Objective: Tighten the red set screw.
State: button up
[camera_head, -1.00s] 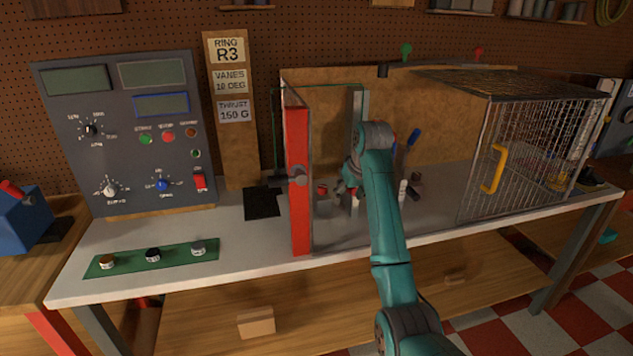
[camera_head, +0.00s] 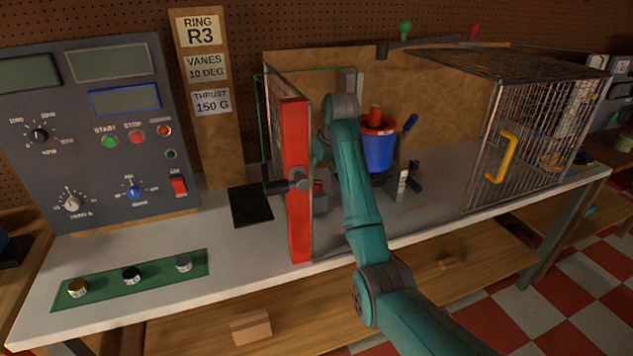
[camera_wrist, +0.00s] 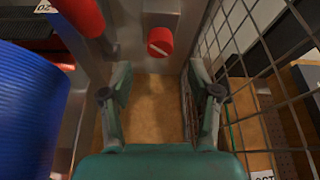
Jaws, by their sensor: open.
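The red set screw (camera_wrist: 160,41) shows in the wrist view as a round red head with a slot, on a grey metal upright (camera_wrist: 143,48). My gripper (camera_wrist: 161,93) is open and empty; the screw head appears beyond its fingertips, between them and slightly above centre in the picture. No contact shows. A blue ribbed duct (camera_wrist: 28,105) with a red cylinder (camera_wrist: 78,14) is at the left. In the head view the blue duct (camera_head: 378,152) stands just right of my arm. My arm and the red-edged panel hide most of my gripper there.
The red-edged mesh panel (camera_head: 296,215) stands left of my arm; its wire mesh (camera_wrist: 255,60) runs close along the right finger. A wire cage (camera_head: 535,135) with a yellow handle (camera_head: 502,158) is at the right. The front left of the bench holds a green strip (camera_head: 110,284).

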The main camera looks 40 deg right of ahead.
aim_at(318, 183)
jog(key=shift+x, duration=3.2)
